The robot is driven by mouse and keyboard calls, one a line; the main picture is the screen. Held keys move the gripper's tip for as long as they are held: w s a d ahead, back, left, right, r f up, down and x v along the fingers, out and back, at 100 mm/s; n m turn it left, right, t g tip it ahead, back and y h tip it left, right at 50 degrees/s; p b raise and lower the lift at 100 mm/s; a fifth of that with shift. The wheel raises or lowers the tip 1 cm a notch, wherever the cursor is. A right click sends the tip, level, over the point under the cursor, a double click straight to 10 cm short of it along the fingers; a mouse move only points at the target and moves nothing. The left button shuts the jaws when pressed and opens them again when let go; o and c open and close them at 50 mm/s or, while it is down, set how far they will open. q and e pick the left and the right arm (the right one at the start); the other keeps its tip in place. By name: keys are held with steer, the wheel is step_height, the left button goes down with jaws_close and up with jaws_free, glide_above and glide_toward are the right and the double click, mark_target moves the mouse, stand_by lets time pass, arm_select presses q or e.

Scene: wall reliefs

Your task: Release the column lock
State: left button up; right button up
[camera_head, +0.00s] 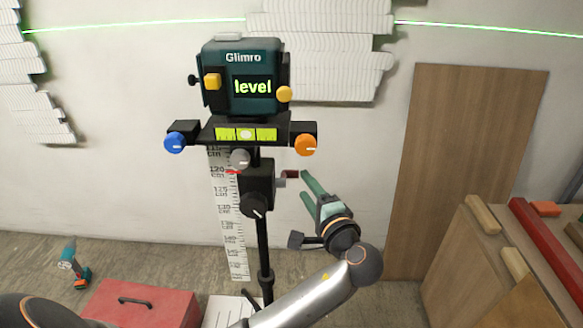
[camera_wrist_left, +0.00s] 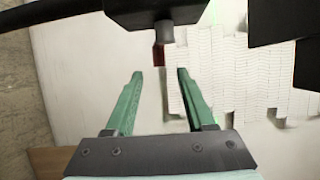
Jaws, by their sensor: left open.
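A Glimro laser level (camera_head: 243,95) with a lit "level" display stands on a black column (camera_head: 263,235). On the column's black block (camera_head: 257,183), a short grey stem with a dark red end (camera_head: 291,174) sticks out to the right; I take it as the column lock. In the left wrist view, the dark red end (camera_wrist_left: 158,56) hangs below the grey stem, just beyond the fingertips. My left gripper (camera_head: 303,184) is open and empty, its green fingers pointing at the stem from the right. The wrist view shows a gap between the fingers (camera_wrist_left: 160,76) and the stem. My right gripper is not in view.
A black knob (camera_head: 254,205) sits on the column below the block. Blue (camera_head: 175,142) and orange (camera_head: 305,145) knobs flank the bubble level. A measuring staff (camera_head: 233,235) stands behind. A red toolbox (camera_head: 145,305) and a drill (camera_head: 72,264) are at lower left; a wooden cabinet (camera_head: 465,265) is right.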

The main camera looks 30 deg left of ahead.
arm_select(q)
steer(key=x, duration=1)
steer(key=shift+f, duration=0.1)
jaws_close()
